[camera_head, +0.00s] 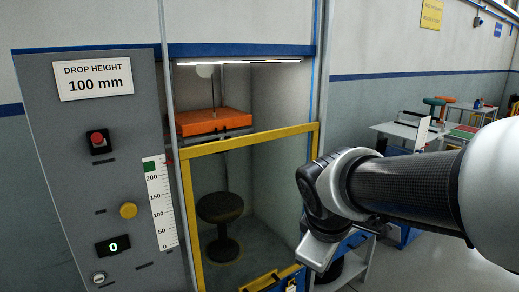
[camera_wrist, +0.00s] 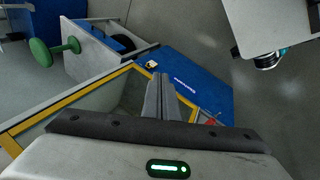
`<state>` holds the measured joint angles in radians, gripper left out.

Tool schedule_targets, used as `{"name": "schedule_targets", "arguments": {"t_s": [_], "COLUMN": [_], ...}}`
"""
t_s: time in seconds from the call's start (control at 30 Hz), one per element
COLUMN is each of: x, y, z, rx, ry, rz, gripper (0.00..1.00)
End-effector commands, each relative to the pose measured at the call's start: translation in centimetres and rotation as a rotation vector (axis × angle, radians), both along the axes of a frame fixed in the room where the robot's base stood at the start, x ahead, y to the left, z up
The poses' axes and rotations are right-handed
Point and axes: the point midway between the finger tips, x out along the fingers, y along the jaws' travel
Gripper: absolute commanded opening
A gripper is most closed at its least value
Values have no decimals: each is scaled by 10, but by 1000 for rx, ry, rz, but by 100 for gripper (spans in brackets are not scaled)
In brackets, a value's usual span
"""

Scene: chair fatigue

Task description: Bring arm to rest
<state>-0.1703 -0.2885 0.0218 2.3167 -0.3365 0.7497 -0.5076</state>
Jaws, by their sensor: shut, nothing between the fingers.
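My arm (camera_head: 405,186) reaches in from the right in the head view and bends down at its wrist in front of the test machine. My gripper shows in the wrist view (camera_wrist: 160,78) with its two grey fingers together and nothing between them. In the head view the fingers are hard to make out below the wrist housing. The fingers appear apart from anything around them. The grey test machine (camera_head: 90,190) stands left of the arm. Its yellow-framed door (camera_head: 189,215) is close to my wrist, and a dark stool (camera_head: 221,210) stands inside.
An orange weight (camera_head: 213,121) sits above the stool. The panel has a red button (camera_head: 98,138), a yellow knob (camera_head: 128,210) and a display (camera_head: 113,245) reading 0. A grey cart (camera_head: 345,272) stands below my wrist. A workbench (camera_head: 400,131) is at the back right. Open floor lies at right.

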Motion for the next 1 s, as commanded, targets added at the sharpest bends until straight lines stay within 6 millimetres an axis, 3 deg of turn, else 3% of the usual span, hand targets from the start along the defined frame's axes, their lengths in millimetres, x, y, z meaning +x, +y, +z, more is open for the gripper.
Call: {"name": "schedule_targets", "arguments": {"t_s": [0.03,0.2,0.47,0.77,1.0], "x": [-17,-61,-109,-110,-110], "y": [-8,-16,-13,-12,-12], "z": [10,24,33,104,179], "rx": [69,277,536,548,547], "ry": [-30,-83,-135,-131,-132], "rz": [-114,-424,-762,-780,-777], "gripper": [0,0,0,0,0]}}
